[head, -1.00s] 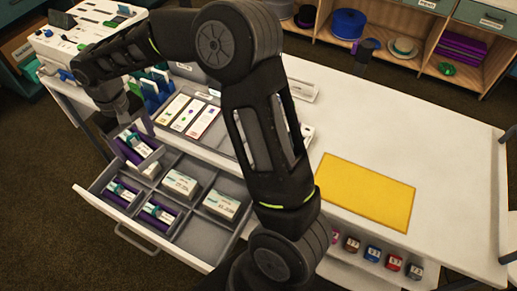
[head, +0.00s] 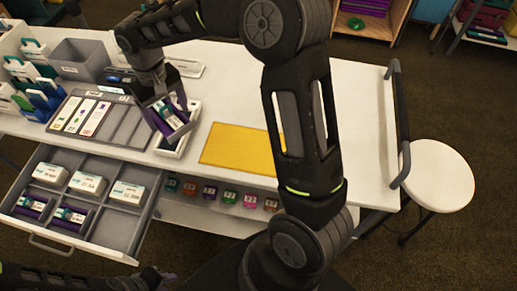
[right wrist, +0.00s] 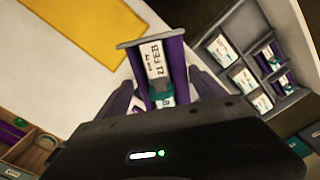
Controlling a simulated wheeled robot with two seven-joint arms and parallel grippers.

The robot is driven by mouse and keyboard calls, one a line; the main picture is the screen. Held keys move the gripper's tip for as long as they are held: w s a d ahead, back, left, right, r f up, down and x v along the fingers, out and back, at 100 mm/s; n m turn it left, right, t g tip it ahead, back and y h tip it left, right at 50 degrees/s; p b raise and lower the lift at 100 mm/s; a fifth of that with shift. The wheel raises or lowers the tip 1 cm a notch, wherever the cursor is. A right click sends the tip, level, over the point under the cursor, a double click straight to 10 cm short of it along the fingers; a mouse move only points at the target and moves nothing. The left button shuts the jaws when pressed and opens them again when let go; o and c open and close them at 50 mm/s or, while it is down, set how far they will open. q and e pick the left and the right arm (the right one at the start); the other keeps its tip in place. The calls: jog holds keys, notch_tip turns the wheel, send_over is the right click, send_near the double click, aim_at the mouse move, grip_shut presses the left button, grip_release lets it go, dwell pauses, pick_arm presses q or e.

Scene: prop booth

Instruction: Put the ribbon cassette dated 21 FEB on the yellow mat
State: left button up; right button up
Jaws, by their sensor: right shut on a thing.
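The ribbon cassette dated 21 FEB (head: 172,117) is purple with a white label and a teal part. Its 21 FEB label reads clearly in the right wrist view (right wrist: 154,58). My right gripper (head: 166,104) is shut on it and holds it tilted above the white table, left of the yellow mat (head: 238,150). The mat is bare where it shows; my arm crosses near its right edge. It also shows in the right wrist view (right wrist: 85,28). My left gripper (head: 160,278) is low at the bottom edge, dark and partly cut off; its jaws are unclear.
An open drawer (head: 98,220) holds white boxes and purple cassettes in compartments. A card tray (head: 122,128) and a grey bin (head: 82,57) stand on the table's left. Several coloured jars (head: 230,196) sit on a shelf below the mat. A white stool (head: 440,172) stands at right.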

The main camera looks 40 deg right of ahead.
jog(key=s+d+f+n+b, duration=0.2)
jog(key=s+d+n+b, duration=0.5)
jog(key=s+d+b, duration=0.2)
jog(key=d+b, duration=0.1)
jog(key=d, duration=0.1)
jog(key=shift+s+d+f, duration=0.3)
jog(key=shift+d+f, duration=0.05)
jog(key=shift+d, duration=0.05)
jog(key=shift+f+p, duration=0.35)
jog(key=shift+f, duration=2.8)
notch_tip(320, 180, down, 4)
jog(key=shift+r, duration=0.25)
jog(key=shift+f, duration=0.15)
